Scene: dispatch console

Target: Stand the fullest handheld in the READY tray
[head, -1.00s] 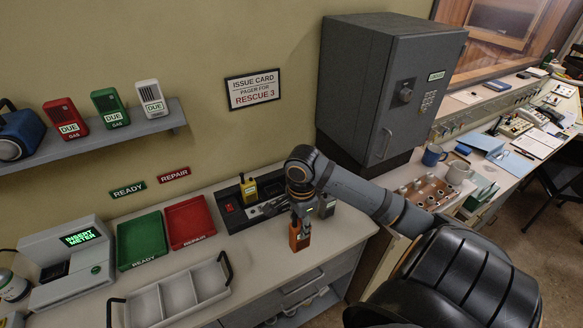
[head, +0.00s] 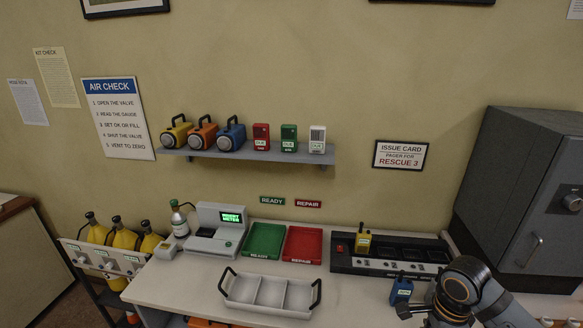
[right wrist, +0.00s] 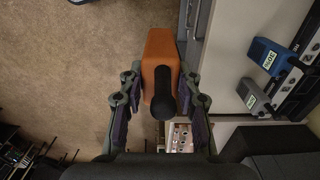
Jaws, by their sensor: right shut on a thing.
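My right gripper (right wrist: 160,100) is shut on an orange handheld (right wrist: 160,55) with a black stub, seen in the right wrist view above brown floor beside the counter. The held handheld is not visible in the head view, where only part of my right arm shows at lower right. A yellow handheld (head: 363,240) stands in the black charger rack (head: 345,262). A blue handheld (head: 401,289) stands beside my arm; it also shows in the right wrist view (right wrist: 270,55) near a grey handheld (right wrist: 252,93). The green READY tray (head: 263,256) is empty. My left gripper is out of view.
The red REPAIR tray (head: 303,258) adjoins the READY tray on the right. A meter (head: 213,240) with a lit green screen stands to their left. A white divided carrier (head: 268,308) lies in front. A grey safe (head: 530,190) stands at right; a shelf (head: 245,153) hangs above.

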